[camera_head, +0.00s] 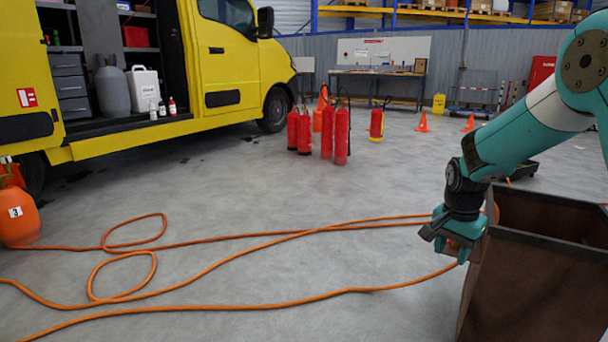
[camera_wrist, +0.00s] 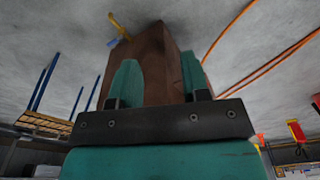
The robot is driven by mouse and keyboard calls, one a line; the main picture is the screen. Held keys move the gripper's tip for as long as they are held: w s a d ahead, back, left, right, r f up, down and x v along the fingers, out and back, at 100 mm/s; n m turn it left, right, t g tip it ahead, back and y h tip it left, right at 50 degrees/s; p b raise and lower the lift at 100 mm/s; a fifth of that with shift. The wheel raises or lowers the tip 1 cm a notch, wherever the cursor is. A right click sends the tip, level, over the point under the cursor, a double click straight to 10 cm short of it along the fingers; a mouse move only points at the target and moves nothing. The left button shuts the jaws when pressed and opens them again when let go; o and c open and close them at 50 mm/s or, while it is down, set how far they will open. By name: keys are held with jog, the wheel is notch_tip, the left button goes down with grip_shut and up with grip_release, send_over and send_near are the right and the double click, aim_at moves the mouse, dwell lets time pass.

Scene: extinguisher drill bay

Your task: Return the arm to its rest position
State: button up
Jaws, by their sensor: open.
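My teal arm comes in from the right edge of the head view. My gripper (camera_head: 448,240) points down beside the left side of the brown open-topped bin (camera_head: 532,290), near its rim. In the head view I cannot tell whether it touches the bin. A small orange patch shows by the gripper in the head view, too hidden to name.
An orange hose (camera_head: 250,238) loops across the grey floor towards the bin. Several red extinguishers (camera_head: 342,135) stand mid-floor. A yellow van (camera_head: 235,65) is at left, with an orange cylinder (camera_head: 17,217) near it. Cones (camera_head: 423,123) and a workbench (camera_head: 375,75) are behind.

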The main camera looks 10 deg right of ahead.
jog(key=s+a+r+n+y+p, duration=0.1)
jog(key=s+a+r+n, duration=0.2)
jog(key=a+r, duration=0.15)
jog(key=s+a+r+n+y, duration=0.1)
jog(key=s+a+r+n, duration=0.25)
jog(key=a, duration=0.25)
jog(key=s+a+r+n+y+p, duration=0.1)
jog(key=s+a+r+n, duration=0.1)
jog(key=s+a+n, duration=0.35)
jog(key=s+a+r+n+y+p, duration=0.1)
jog(key=s+a+r+n, duration=0.2)
jog(key=s, duration=0.6)
jog(key=s+a+r+n+y+p, duration=0.1)
jog(key=s+a+r+n, duration=0.1)
jog(key=s+a+n, duration=0.45)
notch_tip(320, 180, up, 38)
jog(key=s+d+m+p, duration=0.1)
jog(key=d+m+p, duration=0.1)
jog(key=p, duration=3.5)
jog(key=shift+s+m+g, duration=0.25)
jog(key=shift+m+g, duration=0.05)
jog(key=shift+m, duration=0.15)
